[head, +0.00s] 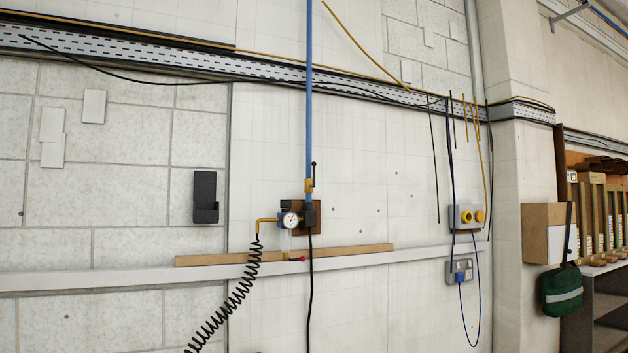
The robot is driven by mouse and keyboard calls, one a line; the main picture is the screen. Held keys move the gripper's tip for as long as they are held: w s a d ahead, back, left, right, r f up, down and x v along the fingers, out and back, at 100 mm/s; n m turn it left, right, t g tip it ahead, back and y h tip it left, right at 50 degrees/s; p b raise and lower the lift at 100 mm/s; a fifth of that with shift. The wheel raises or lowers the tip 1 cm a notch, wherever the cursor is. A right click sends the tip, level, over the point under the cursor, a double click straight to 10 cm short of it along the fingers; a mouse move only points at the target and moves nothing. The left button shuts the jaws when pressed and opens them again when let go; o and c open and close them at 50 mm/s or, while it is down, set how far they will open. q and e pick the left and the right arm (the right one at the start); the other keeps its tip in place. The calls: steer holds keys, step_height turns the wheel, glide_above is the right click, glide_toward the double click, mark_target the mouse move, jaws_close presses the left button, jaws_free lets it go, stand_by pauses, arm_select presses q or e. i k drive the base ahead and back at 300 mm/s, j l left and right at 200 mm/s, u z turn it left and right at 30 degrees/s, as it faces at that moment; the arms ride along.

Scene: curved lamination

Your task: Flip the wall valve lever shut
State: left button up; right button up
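A blue pipe (309,90) runs straight down the wall near the middle of the head view. Low on it sits a small brass-yellow valve body (309,187). A thin dark lever (314,172) stands upright at the valve, roughly in line with the pipe and just to its right. Below the valve, a round white gauge (290,220) and dark fittings (310,216) are mounted on a brown board (301,231). Neither of my grippers is in view.
A black coiled hose (238,297) hangs from a yellow elbow (266,221) left of the gauge. A wooden strip (350,252) rests along a pale ledge (110,281). Sockets with cables (467,216) are further right. A wooden box (543,233) and shelves stand at the far right.

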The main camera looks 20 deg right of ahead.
mark_target(313, 164)
steer(key=i+l, duration=1.2)
steer(key=i+l+z, duration=0.05)
steer(key=i, duration=0.05)
